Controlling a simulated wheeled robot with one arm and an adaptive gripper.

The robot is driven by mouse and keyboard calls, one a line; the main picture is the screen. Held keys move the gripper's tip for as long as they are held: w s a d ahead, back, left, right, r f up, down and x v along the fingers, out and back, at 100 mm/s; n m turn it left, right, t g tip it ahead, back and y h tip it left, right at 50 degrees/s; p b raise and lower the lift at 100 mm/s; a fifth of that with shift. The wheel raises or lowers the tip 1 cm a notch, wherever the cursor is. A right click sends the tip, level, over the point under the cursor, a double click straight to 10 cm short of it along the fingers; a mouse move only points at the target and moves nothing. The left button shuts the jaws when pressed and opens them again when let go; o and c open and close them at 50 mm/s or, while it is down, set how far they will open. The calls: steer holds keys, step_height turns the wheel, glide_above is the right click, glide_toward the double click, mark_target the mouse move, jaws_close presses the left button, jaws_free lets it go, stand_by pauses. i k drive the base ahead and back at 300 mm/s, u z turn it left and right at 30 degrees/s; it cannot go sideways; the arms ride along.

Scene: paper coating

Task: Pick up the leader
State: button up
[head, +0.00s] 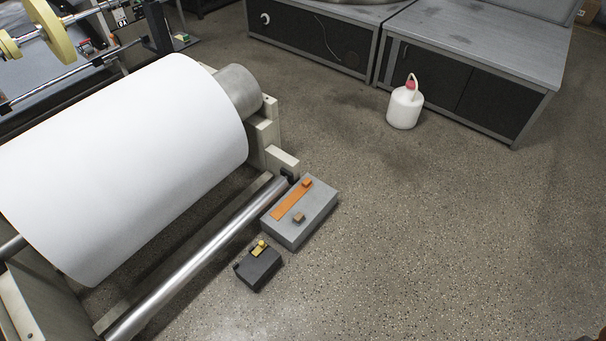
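A flat orange strip (289,203), which looks like the leader, lies on top of a grey box (313,222) on the floor, near the middle of the head view. A small orange block (307,183) sits at its upper right end. A small brown block (299,218) sits apart from the strip on the same box. My gripper is not in the head view, so its state is hidden.
A large white paper roll (120,165) on a stand and a metal roller (200,258) lie left of the box. A dark box (262,270) with a yellow piece (259,249) is just in front. A white jug (404,108) stands by grey cabinets (470,75). Floor at right is clear.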

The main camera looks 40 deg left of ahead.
mark_target(278, 212)
steer(key=u, duration=0.55)
steer(key=i, duration=1.3)
steer(key=u, duration=1.9)
steer(key=i, duration=0.9)
steer(key=u, duration=0.65)
